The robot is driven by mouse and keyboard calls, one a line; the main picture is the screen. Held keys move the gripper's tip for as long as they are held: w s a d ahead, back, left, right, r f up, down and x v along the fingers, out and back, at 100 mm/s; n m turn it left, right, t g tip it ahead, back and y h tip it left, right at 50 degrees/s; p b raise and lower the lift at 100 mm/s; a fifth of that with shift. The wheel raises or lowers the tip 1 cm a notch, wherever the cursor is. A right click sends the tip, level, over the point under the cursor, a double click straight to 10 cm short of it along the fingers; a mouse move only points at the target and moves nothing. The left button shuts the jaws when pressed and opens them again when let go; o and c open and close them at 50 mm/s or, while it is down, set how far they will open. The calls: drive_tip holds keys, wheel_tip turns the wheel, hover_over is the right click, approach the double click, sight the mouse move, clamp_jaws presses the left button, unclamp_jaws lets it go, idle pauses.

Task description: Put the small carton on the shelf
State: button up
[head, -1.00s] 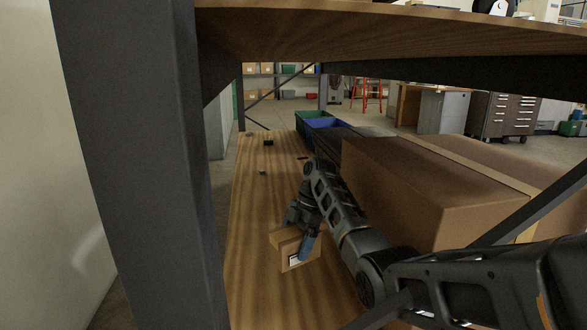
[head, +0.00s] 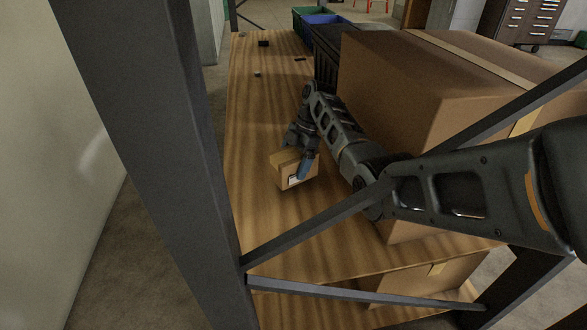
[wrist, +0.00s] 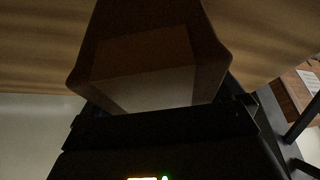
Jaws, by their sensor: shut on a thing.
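The small carton (head: 287,172) is a brown box with a white label, at the middle of the head view. My gripper (head: 305,165) is shut on it, with a blue-grey finger across its near side. The carton is over the wooden shelf board (head: 255,205); I cannot tell whether it touches the board. In the wrist view the carton (wrist: 145,65) is dark and fills the space in front of my gripper. The far finger is hidden.
A large brown carton (head: 405,130) stands on the board to the right. Black, blue (head: 325,19) and green bins stand behind. Small dark items lie at the far left. A grey post (head: 135,120) and diagonal braces (head: 330,222) frame the near side. The board's left strip is mostly clear.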

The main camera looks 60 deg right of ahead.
drive_tip(key=shift+f, duration=1.15)
drive_tip(key=shift+f+b, duration=0.15)
drive_tip(key=shift+b, duration=0.15)
drive_tip(key=o, duration=1)
drive_tip(key=shift+c, duration=0.2)
drive_tip(key=shift+r, duration=0.3)
drive_tip(key=shift+p+v, duration=0.75)
drive_tip(key=shift+v, duration=2.85)
